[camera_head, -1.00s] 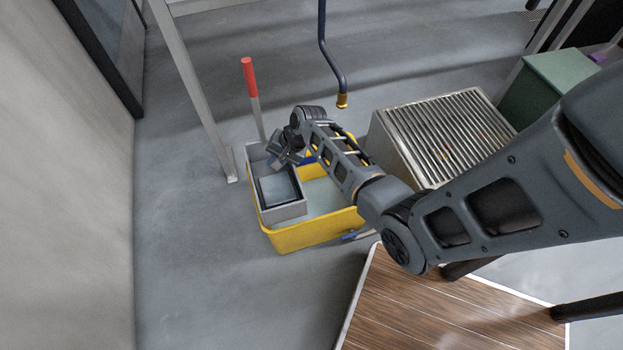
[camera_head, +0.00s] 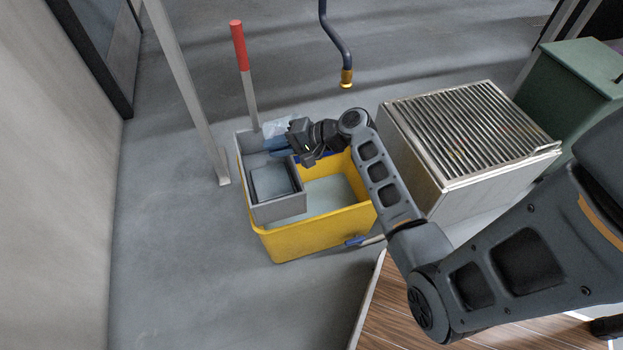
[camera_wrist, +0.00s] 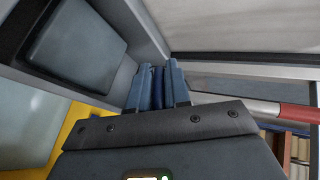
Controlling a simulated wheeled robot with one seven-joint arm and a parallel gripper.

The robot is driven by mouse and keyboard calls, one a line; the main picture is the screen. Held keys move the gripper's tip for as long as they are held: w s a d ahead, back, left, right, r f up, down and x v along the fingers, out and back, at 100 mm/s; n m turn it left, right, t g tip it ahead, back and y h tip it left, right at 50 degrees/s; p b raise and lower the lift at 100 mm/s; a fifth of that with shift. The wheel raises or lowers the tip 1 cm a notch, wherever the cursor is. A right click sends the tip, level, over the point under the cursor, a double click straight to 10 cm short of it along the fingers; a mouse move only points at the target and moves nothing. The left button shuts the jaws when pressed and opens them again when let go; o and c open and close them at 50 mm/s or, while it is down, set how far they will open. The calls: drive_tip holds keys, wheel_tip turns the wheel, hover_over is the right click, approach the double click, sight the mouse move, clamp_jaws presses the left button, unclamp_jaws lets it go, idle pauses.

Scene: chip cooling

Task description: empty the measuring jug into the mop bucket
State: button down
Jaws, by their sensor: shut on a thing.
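The yellow mop bucket (camera_head: 313,234) stands on the floor with pale liquid inside and a grey wringer (camera_head: 279,209) over its left part. My gripper (camera_head: 277,147) is over the wringer's far end. In the wrist view its fingers (camera_wrist: 157,88) are closed on a dark blue piece, which appears to be the measuring jug's handle. A clear, pale shape beyond the fingers in the head view appears to be the measuring jug (camera_head: 276,127). Its outline is faint, and I cannot tell its tilt or what it holds.
A red-topped mop handle (camera_head: 246,82) rises close behind the wringer, near a metal post (camera_head: 190,95). A hose with a brass end (camera_head: 346,78) hangs beyond my arm. A slatted metal unit (camera_head: 420,165) stands right of the bucket.

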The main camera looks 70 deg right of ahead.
drive_tip(key=shift+f+t+b, duration=0.4)
drive_tip(key=shift+t+b, duration=0.2)
drive_tip(key=shift+b, duration=1.05)
drive_tip(key=shift+s+f+b, duration=0.1)
drive_tip(key=shift+f+b, duration=0.1)
drive_tip(key=shift+b, duration=0.35)
drive_tip(key=shift+s+t+y+b, duration=0.1)
drive_tip(key=shift+t+y+b, duration=0.2)
drive_tip(key=b, duration=0.2)
drive_tip(key=s+f+t+b, duration=0.1)
drive_tip(key=b, duration=0.1)
drive_tip(key=shift+d, duration=0.2)
drive_tip(key=shift+r+t, duration=0.4)
drive_tip(key=shift+w+r+t+y+b, duration=0.1)
drive_tip(key=shift+w+t+y+b, duration=0.2)
drive_tip(key=shift+w+b, duration=0.4)
drive_tip(key=shift+a+r+t+b, duration=0.1)
drive_tip(key=shift+r+t+b, duration=0.1)
drive_tip(key=shift+t+b, duration=0.6)
drive_tip(key=shift+b, duration=0.75)
